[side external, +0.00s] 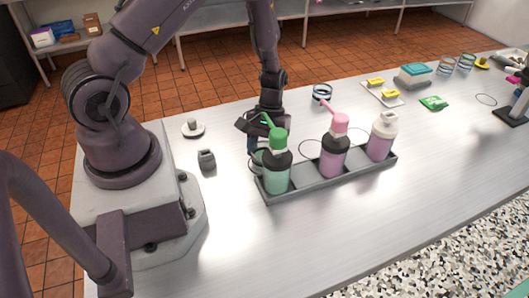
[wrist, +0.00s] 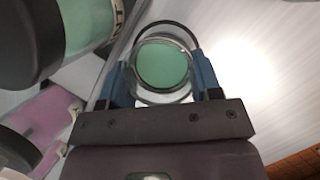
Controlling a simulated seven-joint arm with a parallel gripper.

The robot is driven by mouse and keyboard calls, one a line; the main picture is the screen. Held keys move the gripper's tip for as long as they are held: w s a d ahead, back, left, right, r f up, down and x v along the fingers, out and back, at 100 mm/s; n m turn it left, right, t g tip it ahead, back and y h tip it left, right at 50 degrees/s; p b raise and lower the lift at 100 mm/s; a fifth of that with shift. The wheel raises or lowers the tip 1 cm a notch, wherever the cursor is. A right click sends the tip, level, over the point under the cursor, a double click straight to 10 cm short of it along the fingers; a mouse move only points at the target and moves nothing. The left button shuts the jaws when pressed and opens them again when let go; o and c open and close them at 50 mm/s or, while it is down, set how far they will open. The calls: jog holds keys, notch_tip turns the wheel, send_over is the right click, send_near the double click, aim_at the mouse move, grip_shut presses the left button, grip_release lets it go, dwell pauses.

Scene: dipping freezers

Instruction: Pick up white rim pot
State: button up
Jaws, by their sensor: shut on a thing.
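The pot (wrist: 163,64) is small and round with a pale, glassy rim and a green inside, seen from above in the wrist view. My gripper (wrist: 161,82) has its two blue fingers on opposite sides of the pot and is shut on it. In the side external view my gripper (side external: 253,146) points down behind the green bottle. The pot (side external: 257,158) shows only partly there, mostly hidden by that bottle. It is at table level or close to it; I cannot tell whether it touches the table.
The green bottle (side external: 276,176), pink bottle (side external: 333,156) and purple bottle (side external: 380,141) stand in a grey tray (side external: 330,178) close to my gripper. A dark weight-like object (side external: 207,160) lies left. The table's front is clear.

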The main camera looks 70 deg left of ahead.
jog(key=shift+r, duration=0.55)
jog(key=v, duration=0.2)
jog(key=shift+a+r, duration=0.1)
jog(key=shift+r, duration=0.15)
jog(key=w+a, duration=0.3)
jog(key=a, duration=0.1)
jog(key=w+a, duration=0.3)
jog(key=a, duration=0.1)
jog(key=w+a, duration=0.4)
jog(key=a, duration=0.1)
jog(key=shift+a+f, duration=0.1)
jog(key=shift+a, duration=0.05)
jog(key=shift+s, duration=0.25)
jog(key=s+d+r+m+g+y, duration=0.1)
jog(key=d+r+m, duration=0.3)
jog(key=d+r, duration=0.3)
jog(key=s+d+r+m+y, duration=0.1)
jog(key=d+r+m, duration=0.3)
jog(key=d, duration=1)
notch_tip(320, 180, up, 3)
jog(key=shift+s+r+m+g+y, duration=0.15)
jog(key=shift+s+m+g+y, duration=0.2)
jog(key=shift+s, duration=0.2)
jog(key=shift+a, duration=0.1)
